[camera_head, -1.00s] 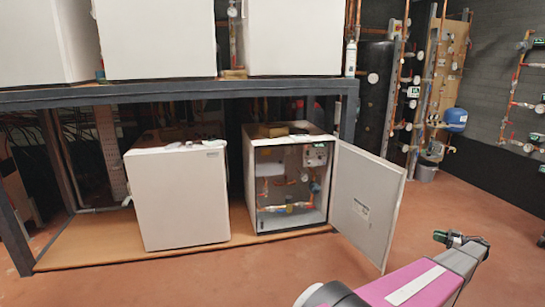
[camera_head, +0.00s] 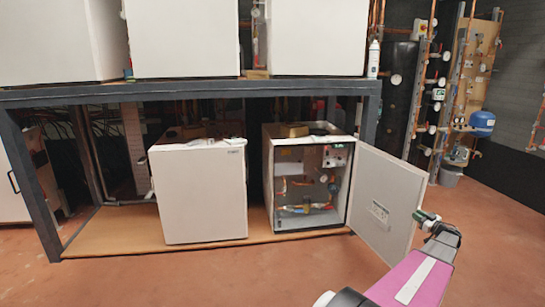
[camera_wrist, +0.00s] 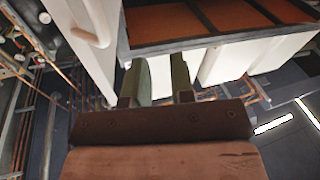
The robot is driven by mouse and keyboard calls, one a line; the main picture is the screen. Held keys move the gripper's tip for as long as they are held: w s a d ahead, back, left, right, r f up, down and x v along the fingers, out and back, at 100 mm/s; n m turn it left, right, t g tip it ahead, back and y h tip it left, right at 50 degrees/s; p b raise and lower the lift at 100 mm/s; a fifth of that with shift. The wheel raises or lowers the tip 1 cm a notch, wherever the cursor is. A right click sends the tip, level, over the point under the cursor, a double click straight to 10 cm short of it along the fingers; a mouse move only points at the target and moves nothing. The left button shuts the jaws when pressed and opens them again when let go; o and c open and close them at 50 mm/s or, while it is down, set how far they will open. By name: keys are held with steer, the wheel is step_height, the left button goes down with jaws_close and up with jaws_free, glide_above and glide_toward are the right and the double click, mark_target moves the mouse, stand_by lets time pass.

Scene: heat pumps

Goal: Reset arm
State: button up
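My gripper (camera_head: 428,218) is at the lower right of the head view, in front of the open door of a heat pump unit. It holds nothing that I can see. In the wrist view my gripper (camera_wrist: 160,82) shows two greenish fingers with a gap between them, so it is open. The white door (camera_head: 384,205) of the right lower heat pump (camera_head: 270,190) stands open to the right. Pipes and gauges show inside that unit.
A closed white unit (camera_head: 200,195) stands left of the open one on a low wooden base. A dark metal frame (camera_head: 190,93) carries several white units above. Pipe panels and a blue tank (camera_head: 482,122) are at the right. The reddish floor in front is clear.

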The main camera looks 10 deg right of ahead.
steer(key=w+a+r+m+h, duration=0.25)
steer(key=w+a+h, duration=0.2)
steer(key=a, duration=0.35)
steer(key=w+a+r+m+h, duration=0.1)
steer(key=w+a+m+h, duration=0.25)
steer(key=w+a, duration=0.3)
steer(key=a+f+m+g+h, duration=0.2)
steer(key=a+g+h, duration=0.25)
steer(key=a, duration=0.95)
steer(key=s+a+f+g+y, duration=0.1)
steer(key=s+a+f+g, duration=0.2)
steer(key=a, duration=0.7)
steer(key=s+a+f+g+y, duration=0.15)
steer(key=s+a+g, duration=0.3)
steer(key=a, duration=0.65)
steer(key=s+a+n+g+y, duration=0.2)
steer(key=s+a+g+y, duration=0.2)
steer(key=s+a, duration=1.4)
steer(key=a+g, duration=0.2)
steer(key=a, duration=0.1)
steer(key=shift+a+n+y, duration=0.15)
steer(key=shift+n+y, duration=0.15)
steer(key=shift+y, duration=0.1)
steer(key=shift+f, duration=0.1)
